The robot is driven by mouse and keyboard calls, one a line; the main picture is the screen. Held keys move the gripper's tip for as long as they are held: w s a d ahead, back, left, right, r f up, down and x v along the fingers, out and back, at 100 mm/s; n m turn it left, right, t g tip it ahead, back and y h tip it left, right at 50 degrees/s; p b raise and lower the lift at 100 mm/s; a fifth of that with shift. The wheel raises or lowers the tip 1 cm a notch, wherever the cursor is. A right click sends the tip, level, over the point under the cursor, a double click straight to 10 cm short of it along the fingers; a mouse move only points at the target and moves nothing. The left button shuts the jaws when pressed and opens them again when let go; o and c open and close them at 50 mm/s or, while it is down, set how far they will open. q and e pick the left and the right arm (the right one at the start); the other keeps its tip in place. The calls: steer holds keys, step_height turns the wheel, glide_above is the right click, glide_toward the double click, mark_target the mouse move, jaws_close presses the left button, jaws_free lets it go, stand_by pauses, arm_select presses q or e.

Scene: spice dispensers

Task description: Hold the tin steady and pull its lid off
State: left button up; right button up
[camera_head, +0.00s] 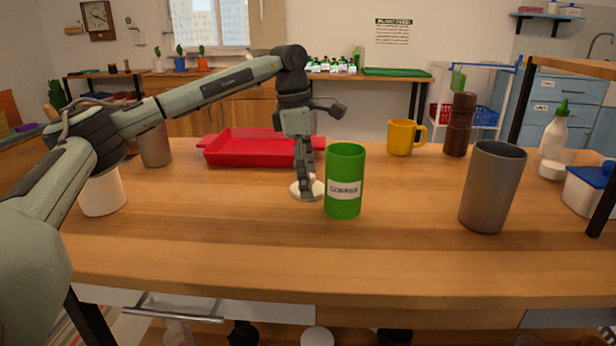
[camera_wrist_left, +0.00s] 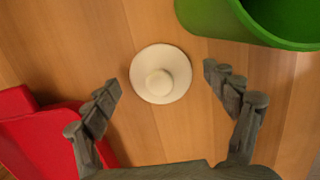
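A green tin (camera_head: 344,185) with a white label stands upright on the wooden table, and its open rim (camera_wrist_left: 255,30) shows at the upper right of the left wrist view. A round cream lid (camera_head: 313,189) with a knob lies flat on the table just left of the tin; it also shows in the left wrist view (camera_wrist_left: 177,62), apart from the tin. My left gripper (camera_head: 304,182) points down over the lid. In the left wrist view its fingers are spread to either side of the lid, with nothing between them held. My right gripper is not in view.
A red tray (camera_head: 255,148) lies behind the gripper. A grey cup (camera_head: 490,188), yellow mug (camera_head: 400,138) and brown mill (camera_head: 460,125) stand to the right. A white cup (camera_head: 102,195) is at left under my arm. The table's front is clear.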

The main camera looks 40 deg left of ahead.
mark_target(299, 186)
arm_select(q)
steer(key=shift+r, duration=0.1)
steer(key=shift+r, duration=0.25)
steer(key=r, duration=0.4)
steer(key=a+r, duration=0.1)
steer(key=r, duration=0.1)
steer(key=shift+s+r+p, duration=0.25)
steer(key=shift+r+p, duration=0.1)
steer(key=r, duration=0.4)
steer(key=shift+s+a+r, duration=0.2)
steer(key=shift+a+r, duration=0.1)
steer(key=shift+r, duration=0.1)
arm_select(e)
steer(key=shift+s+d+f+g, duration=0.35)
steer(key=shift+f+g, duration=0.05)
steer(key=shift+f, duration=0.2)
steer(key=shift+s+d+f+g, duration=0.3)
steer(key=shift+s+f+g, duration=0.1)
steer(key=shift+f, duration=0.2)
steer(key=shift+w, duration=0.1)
